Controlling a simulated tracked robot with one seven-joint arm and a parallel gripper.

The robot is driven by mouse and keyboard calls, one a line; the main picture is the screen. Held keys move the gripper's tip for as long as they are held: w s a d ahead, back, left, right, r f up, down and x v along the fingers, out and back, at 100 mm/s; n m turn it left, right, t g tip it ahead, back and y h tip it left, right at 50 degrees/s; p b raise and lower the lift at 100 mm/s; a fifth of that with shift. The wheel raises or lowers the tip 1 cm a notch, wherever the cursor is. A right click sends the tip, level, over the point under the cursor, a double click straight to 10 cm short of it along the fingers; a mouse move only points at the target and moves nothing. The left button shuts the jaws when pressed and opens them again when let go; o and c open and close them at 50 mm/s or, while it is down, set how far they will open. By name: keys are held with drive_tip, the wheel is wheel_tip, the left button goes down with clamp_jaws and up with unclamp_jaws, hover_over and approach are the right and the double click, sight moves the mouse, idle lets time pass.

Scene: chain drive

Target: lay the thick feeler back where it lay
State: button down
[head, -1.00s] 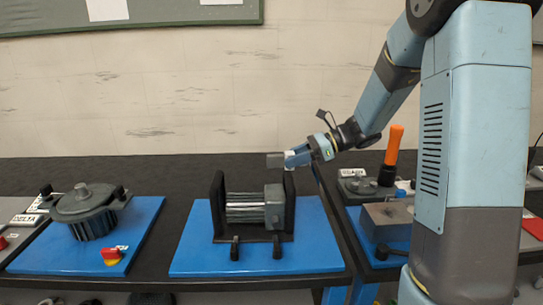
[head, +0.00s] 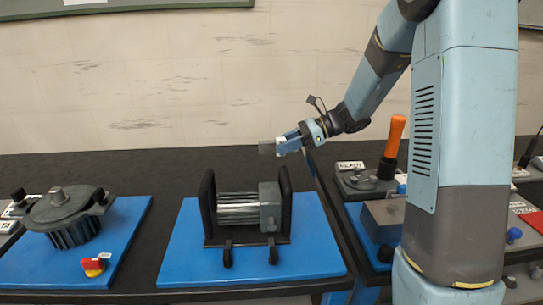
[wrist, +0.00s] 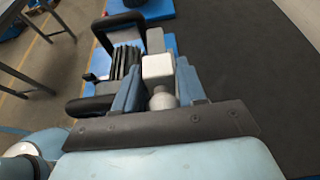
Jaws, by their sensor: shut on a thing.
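My gripper (head: 281,146) hangs in the air above the right upright of the roller unit (head: 248,205). It is shut on a small pale block with a grey end, which I take to be the thick feeler (head: 267,147). In the wrist view the feeler's pale part (wrist: 157,67) sits between the two blue fingers, and a grey part (wrist: 155,40) shows beyond it. I cannot tell how thick its far end is, nor which spot it lay on.
The roller unit stands on a blue mat (head: 315,255). A dark ribbed motor (head: 66,217) and a red button (head: 93,266) are at left. At right are an orange-handled tool (head: 395,135) and a grey-brown block (head: 385,218). Dark bench behind the roller unit looks clear.

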drive_tip(key=w+a+f, duration=0.2)
drive_tip(key=w+f, duration=0.9)
drive_tip(key=w, duration=0.3)
drive_tip(key=shift+w+a+f, duration=0.2)
drive_tip(key=shift+a, duration=0.15)
drive_tip(key=shift+f, duration=3.7)
drive_tip(key=c, duration=0.6)
unclamp_jaws()
drive_tip(key=shift+o, duration=0.2)
drive_tip(key=shift+f, duration=0.1)
drive_tip(key=shift+d, duration=0.1)
